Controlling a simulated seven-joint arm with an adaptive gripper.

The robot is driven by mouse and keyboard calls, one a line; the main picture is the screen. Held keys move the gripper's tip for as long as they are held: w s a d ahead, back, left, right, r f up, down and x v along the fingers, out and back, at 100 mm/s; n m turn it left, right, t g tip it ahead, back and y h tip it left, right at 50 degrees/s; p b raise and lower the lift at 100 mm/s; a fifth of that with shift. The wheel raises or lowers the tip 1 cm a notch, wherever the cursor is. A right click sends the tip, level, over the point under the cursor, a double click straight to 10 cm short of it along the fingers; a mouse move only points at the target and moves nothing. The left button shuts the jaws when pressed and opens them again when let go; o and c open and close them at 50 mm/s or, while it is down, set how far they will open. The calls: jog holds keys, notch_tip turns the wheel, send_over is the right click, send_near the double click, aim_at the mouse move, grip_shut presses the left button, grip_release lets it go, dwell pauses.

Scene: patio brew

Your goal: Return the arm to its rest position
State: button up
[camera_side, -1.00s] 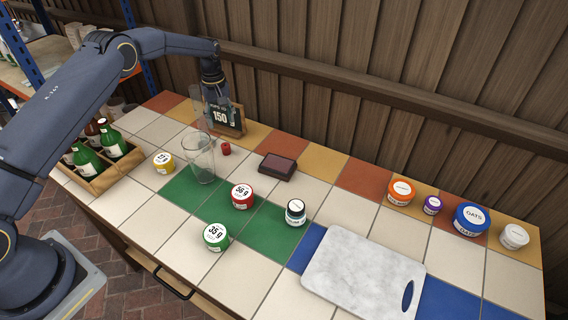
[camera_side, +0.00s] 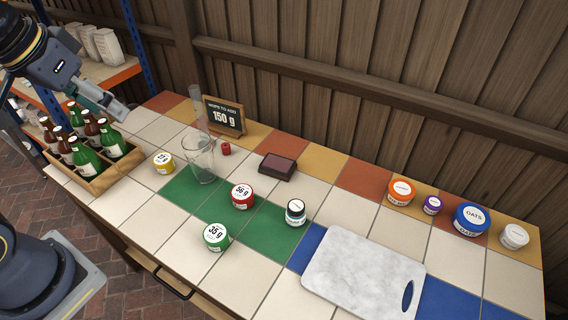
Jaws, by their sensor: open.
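My gripper (camera_side: 118,108) is at the upper left, above and behind the crate of bottles, clear of the tabletop. It is open, and nothing shows between its fingers, though they are small in this view. My arm reaches in from the left edge, and part of it is out of the picture.
The wooden crate (camera_side: 98,184) holds several green and brown bottles below my gripper. A glass (camera_side: 201,160), a sign reading 150 g (camera_side: 223,114), several labelled jars and a marble board (camera_side: 364,273) stand on the tiled table. Shelves (camera_side: 95,78) are behind my arm.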

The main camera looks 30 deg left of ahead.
jog(key=s, duration=0.1)
jog(key=s+f, duration=0.1)
jog(key=s+m, duration=0.1)
jog(key=shift+s+d+f, duration=0.15)
jog(key=shift+s+f, duration=0.05)
jog(key=shift+f, duration=0.2)
jog(key=shift+o, duration=0.3)
